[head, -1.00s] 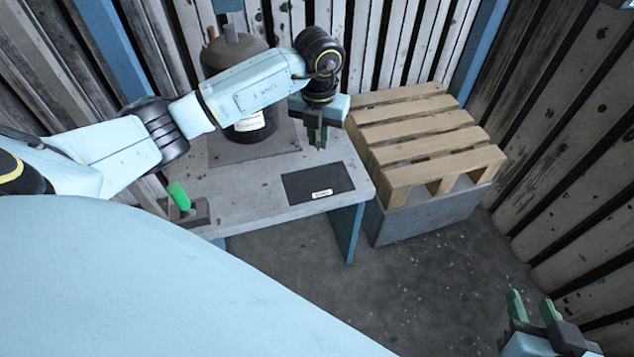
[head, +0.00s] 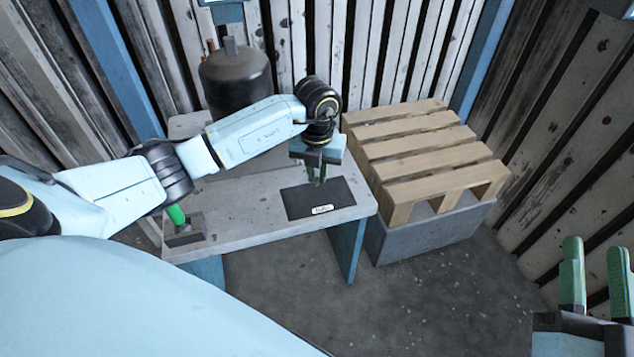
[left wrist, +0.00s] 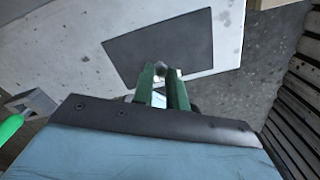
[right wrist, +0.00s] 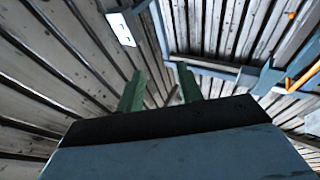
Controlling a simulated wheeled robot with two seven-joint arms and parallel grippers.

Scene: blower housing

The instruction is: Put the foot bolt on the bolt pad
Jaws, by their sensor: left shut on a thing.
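The bolt pad (head: 337,197) is a dark rectangular mat with a small white label, lying at the right front of the grey table. It also shows in the left wrist view (left wrist: 180,42). My left gripper (head: 318,182) is over the pad, pointing down. In the left wrist view its green fingers are shut on the foot bolt (left wrist: 160,68), a small grey metal piece between the fingertips. Most of the bolt is hidden by the fingers, and I cannot tell its height above the pad. My right gripper (head: 594,285) is open and empty at the lower right, away from the table.
A dark blower housing (head: 236,80) stands at the table's back left. A green-handled tool (head: 176,214) sits in a grey holder (head: 187,236) at the front left. A wooden pallet (head: 425,150) on a grey block stands right of the table (head: 255,205).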

